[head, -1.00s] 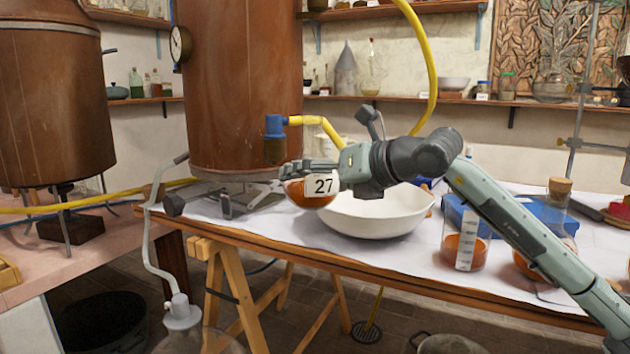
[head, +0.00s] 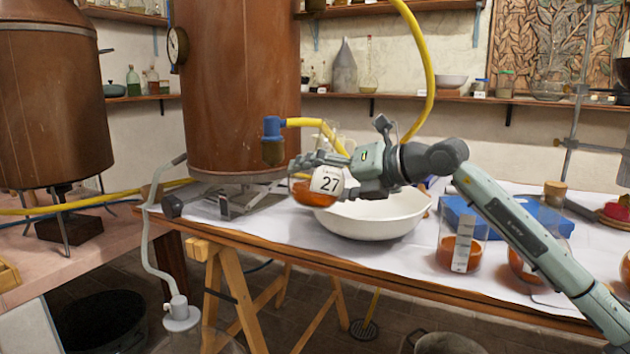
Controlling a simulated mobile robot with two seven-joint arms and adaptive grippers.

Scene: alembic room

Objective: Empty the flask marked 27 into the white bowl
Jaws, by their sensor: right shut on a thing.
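The flask marked 27 (head: 316,194) holds orange-brown liquid and carries a white label. It is tilted, in the air at the left rim of the white bowl (head: 378,217). My right gripper (head: 312,162) is shut on the flask, partly covering its upper part; the fingers' exact contact is hard to see. My left gripper is not in view.
A beaker of orange liquid (head: 459,247) and a blue tray (head: 520,215) stand right of the bowl. A large copper vessel (head: 236,90) rises behind left, with a yellow hose (head: 430,80) nearby. The table's front edge runs close below the bowl.

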